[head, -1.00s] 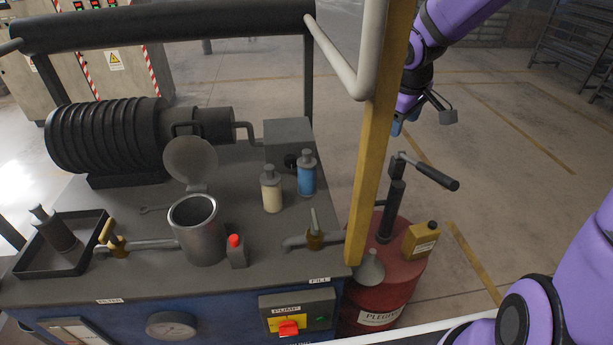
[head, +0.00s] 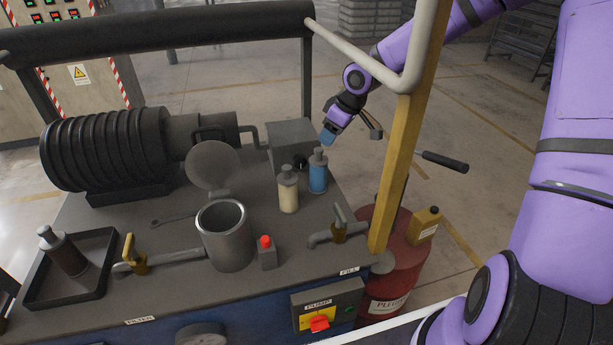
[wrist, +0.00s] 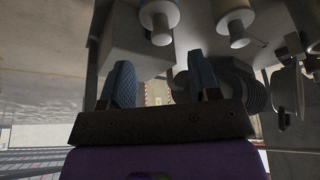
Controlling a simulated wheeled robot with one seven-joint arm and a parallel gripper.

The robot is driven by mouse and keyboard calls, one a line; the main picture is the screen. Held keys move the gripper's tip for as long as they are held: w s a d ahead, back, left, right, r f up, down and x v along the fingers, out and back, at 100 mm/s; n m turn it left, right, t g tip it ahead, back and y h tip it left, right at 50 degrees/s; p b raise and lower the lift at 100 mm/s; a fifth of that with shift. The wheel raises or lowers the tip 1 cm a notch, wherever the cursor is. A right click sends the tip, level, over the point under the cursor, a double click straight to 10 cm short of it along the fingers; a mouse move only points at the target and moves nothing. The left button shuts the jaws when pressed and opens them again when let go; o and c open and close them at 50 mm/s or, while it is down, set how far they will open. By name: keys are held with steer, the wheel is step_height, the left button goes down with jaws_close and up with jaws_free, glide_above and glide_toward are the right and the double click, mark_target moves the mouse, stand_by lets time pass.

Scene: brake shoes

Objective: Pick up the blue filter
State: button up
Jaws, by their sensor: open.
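The blue filter (head: 318,178) is a small upright canister with a grey cap. It stands on the dark bench top, close beside a cream filter (head: 288,193). My gripper (head: 328,138) is open and empty, above and slightly right of the blue filter's cap in the head view, apart from it. In the wrist view the open fingers (wrist: 160,86) show with a gap between them. Two canisters show at the top edge there, partly cut off; the left one appears to be the blue filter (wrist: 160,18), the right one the cream filter (wrist: 235,20).
A yellow post (head: 402,165) with a white rail stands right of the filters. A grey box (head: 296,140) is behind them. A metal pot (head: 225,245) with a raised lid stands front left. A red drum (head: 400,260) stands beyond the bench's right side.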

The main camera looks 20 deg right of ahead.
mark_target(321, 150)
steer(key=shift+x, duration=3.8)
steer(key=shift+a, duration=0.1)
steer(key=shift+c, duration=0.2)
steer(key=shift+r, duration=0.1)
jaws_close()
